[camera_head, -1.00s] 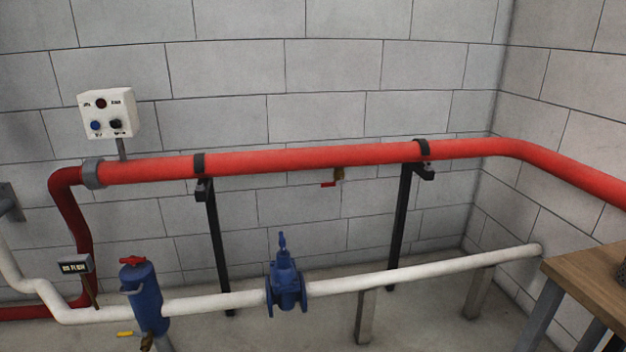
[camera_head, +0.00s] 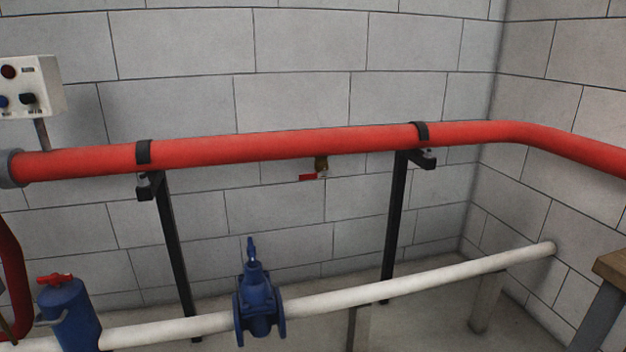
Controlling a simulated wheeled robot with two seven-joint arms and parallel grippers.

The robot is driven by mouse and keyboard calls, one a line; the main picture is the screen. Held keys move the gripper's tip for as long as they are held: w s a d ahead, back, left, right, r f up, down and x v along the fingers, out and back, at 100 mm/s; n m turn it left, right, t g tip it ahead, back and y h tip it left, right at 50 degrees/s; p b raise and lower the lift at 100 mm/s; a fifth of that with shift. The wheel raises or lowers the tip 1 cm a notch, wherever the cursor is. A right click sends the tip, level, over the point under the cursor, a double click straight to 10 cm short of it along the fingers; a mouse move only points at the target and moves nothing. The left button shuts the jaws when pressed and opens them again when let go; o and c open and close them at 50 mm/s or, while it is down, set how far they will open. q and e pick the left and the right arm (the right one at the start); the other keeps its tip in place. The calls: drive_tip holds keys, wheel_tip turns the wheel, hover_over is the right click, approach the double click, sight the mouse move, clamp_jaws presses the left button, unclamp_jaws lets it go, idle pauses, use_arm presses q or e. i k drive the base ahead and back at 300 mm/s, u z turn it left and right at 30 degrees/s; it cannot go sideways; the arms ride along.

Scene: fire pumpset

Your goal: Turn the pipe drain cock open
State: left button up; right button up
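The pipe drain cock (camera_head: 320,165) is a small brass valve under the red pipe (camera_head: 270,147), between two black supports. Its red lever handle (camera_head: 307,177) points left and lies about level, roughly parallel to the pipe. Neither of my grippers is in view, so I cannot see whether they are open or shut.
A white pipe (camera_head: 400,290) runs low in front of the wall, with a blue gate valve (camera_head: 258,305) on it. A blue cylinder (camera_head: 69,314) with a red top handle stands at lower left. A white control box (camera_head: 30,87) is at upper left. A wooden table (camera_head: 612,268) is at right.

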sight(314, 175)
drive_tip(key=k, duration=0.6)
drive_tip(key=u, duration=0.8)
drive_tip(key=i, duration=1.6)
drive_tip(key=z, duration=0.45)
